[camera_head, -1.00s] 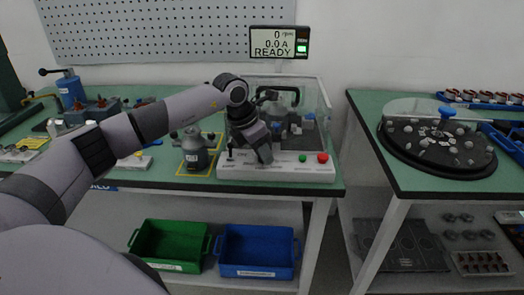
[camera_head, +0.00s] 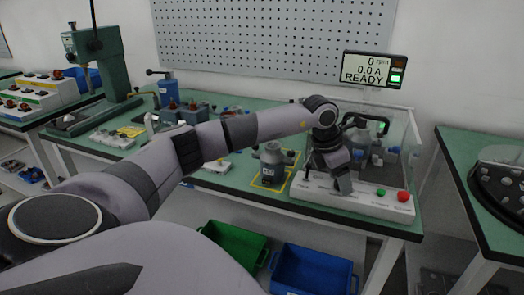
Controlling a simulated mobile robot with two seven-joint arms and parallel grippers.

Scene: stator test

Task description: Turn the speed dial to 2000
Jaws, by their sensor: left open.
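The white control panel (camera_head: 363,198) lies along the front edge of the green bench, with a green button (camera_head: 381,192) and a red button (camera_head: 403,196) at its right end. My left gripper (camera_head: 343,186) points down over the middle of the panel. Its fingers are small and dark here, and they hide that part of the panel. The speed dial is not distinguishable; the gripper may cover it. The display (camera_head: 374,69) above reads 0 rpm, 0.0 A and READY, with a green light lit. My right gripper is out of view.
A clear guarded enclosure (camera_head: 404,135) stands behind the panel. A grey motor part (camera_head: 271,163) sits on a yellow-marked square to the left. A green bin (camera_head: 234,243) and a blue bin (camera_head: 312,271) are below. A second bench (camera_head: 466,170) stands at the right across a gap.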

